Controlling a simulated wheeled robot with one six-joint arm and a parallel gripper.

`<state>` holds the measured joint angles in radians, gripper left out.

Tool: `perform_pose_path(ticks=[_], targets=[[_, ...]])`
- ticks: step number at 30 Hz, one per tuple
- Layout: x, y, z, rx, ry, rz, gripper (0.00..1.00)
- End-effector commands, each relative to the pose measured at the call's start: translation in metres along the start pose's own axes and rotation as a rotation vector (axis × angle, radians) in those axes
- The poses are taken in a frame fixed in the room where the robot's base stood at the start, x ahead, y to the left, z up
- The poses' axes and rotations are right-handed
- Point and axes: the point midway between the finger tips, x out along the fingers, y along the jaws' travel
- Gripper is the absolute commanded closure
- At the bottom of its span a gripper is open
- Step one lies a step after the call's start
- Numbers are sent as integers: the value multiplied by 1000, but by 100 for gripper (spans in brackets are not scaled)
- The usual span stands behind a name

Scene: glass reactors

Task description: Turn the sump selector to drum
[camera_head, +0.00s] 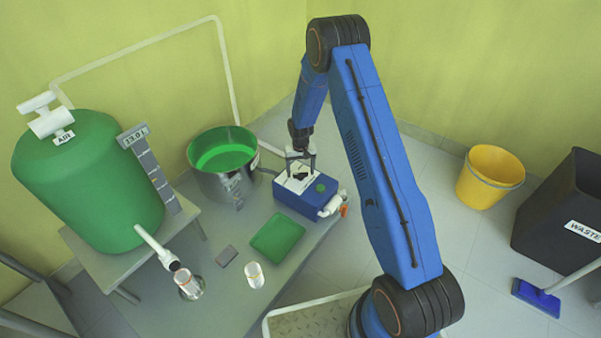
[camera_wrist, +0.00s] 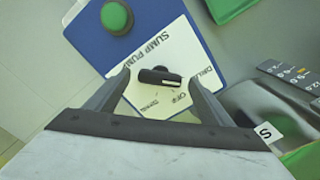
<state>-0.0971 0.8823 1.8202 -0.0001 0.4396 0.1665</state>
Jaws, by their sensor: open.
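The sump pump box (camera_head: 312,196) is blue with a white label plate and a green button (camera_wrist: 117,17). Its black selector knob (camera_wrist: 158,76) sits on the plate, lying roughly crosswise in the wrist view with a pale mark near its right end. Beside it I read part of a drum label (camera_wrist: 207,77) and "OFF" (camera_wrist: 181,97); a third label (camera_wrist: 150,105) is too blurred to read. Which label the knob points to I cannot tell. My gripper (camera_wrist: 160,80) is open above the plate, its fingers on either side of the knob; contact is not clear.
On the grey bench stand a steel drum (camera_head: 222,188) with green liquid, a green tray (camera_head: 278,238), a small grey block (camera_head: 227,256) and a beaker (camera_head: 254,275). A green tank (camera_head: 90,180) stands left. A yellow bucket (camera_head: 488,178) and black waste bin (camera_head: 555,225) stand right.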

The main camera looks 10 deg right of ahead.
Motion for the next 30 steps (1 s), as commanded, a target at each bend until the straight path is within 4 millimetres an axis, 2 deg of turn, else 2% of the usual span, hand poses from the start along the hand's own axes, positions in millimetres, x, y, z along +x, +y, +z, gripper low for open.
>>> perform_pose_path(ticks=[21,25,30], targets=[[-134,0,-1,0,3,0,25],[-152,0,-1,0,2,0,25],[-164,0,0,0,1,0,25]])
